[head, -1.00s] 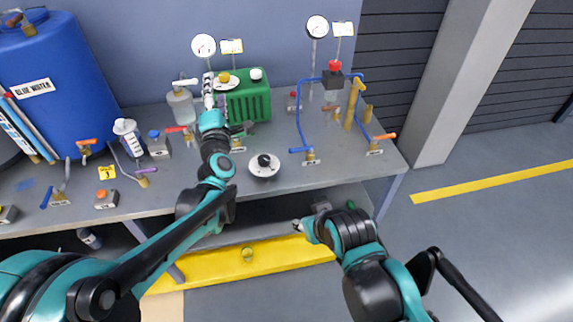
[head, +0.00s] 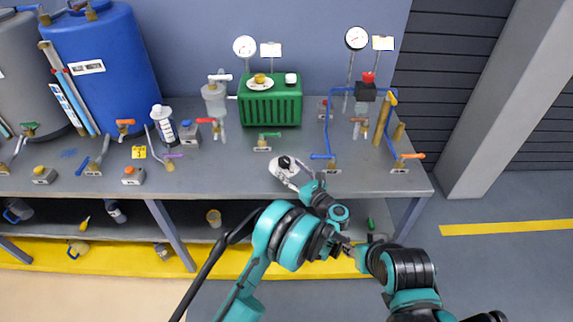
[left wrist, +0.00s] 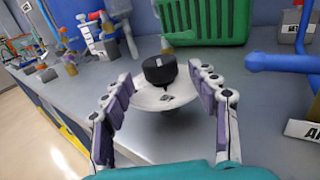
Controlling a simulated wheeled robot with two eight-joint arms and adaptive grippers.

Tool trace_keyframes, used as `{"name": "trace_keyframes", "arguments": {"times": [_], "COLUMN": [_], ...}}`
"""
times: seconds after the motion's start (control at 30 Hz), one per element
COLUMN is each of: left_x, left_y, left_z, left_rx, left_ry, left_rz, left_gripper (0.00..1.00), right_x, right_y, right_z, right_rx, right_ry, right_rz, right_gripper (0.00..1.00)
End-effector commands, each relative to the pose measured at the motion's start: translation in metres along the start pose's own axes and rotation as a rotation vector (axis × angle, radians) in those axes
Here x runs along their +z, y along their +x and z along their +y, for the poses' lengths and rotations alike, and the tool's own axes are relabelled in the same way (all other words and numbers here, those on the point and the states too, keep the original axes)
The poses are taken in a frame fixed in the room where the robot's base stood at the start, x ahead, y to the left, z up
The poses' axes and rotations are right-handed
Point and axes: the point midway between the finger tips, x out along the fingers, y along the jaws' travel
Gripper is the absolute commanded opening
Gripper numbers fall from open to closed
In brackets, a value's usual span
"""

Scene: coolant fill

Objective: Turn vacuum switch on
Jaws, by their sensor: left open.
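A black knob (left wrist: 159,70) sits on a round white dial (left wrist: 163,96) on the grey bench; it also shows in the head view (head: 284,162). I cannot read its small label, so I cannot tell for sure that it is the vacuum switch. My left gripper (left wrist: 160,76) is open, with one finger on each side of the dial and the knob between them. There seems to be a gap on both sides. In the head view the left gripper (head: 296,176) partly covers the dial. My right gripper (head: 355,249) is low in front of the bench, too small to judge.
A green ribbed box (head: 272,108) stands behind the dial. A green-handled valve (head: 264,142) is at its back left. Blue piping (head: 327,125) with valves stands to the right. Small grey button boxes (head: 133,176) and a blue drum (head: 110,75) are to the left.

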Motion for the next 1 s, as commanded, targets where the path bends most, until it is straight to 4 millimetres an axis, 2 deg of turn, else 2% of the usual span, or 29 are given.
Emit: {"name": "trace_keyframes", "arguments": {"times": [0.1, 0.23, 0.6, 0.8, 1.0], "left_x": [-0.001, -0.001, 0.001, 0.001, 0.001], "left_y": [0.020, 0.035, 0.042, 0.042, 0.042], "left_z": [0.001, 0.000, 0.000, 0.000, 0.000], "left_rx": [0.002, 0.000, -0.002, -0.002, -0.005], "left_ry": [0.001, 0.002, 0.002, 0.002, 0.002], "left_rz": [-0.001, -0.001, -0.001, -0.001, -0.002], "left_gripper": [0.60, 0.60, 0.60, 0.09, 0.09], "right_x": [0.004, 0.005, 0.006, 0.006, 0.006], "right_y": [0.005, 0.008, 0.008, 0.008, 0.008], "right_z": [0.000, 0.000, 0.000, 0.000, 0.000], "right_rx": [0.000, 0.000, 0.000, 0.000, 0.000], "right_ry": [0.000, 0.000, 0.000, 0.000, 0.000], "right_rz": [0.000, 0.000, 0.000, 0.000, 0.000], "right_gripper": [0.40, 0.40, 0.40, 0.40, 0.40]}}
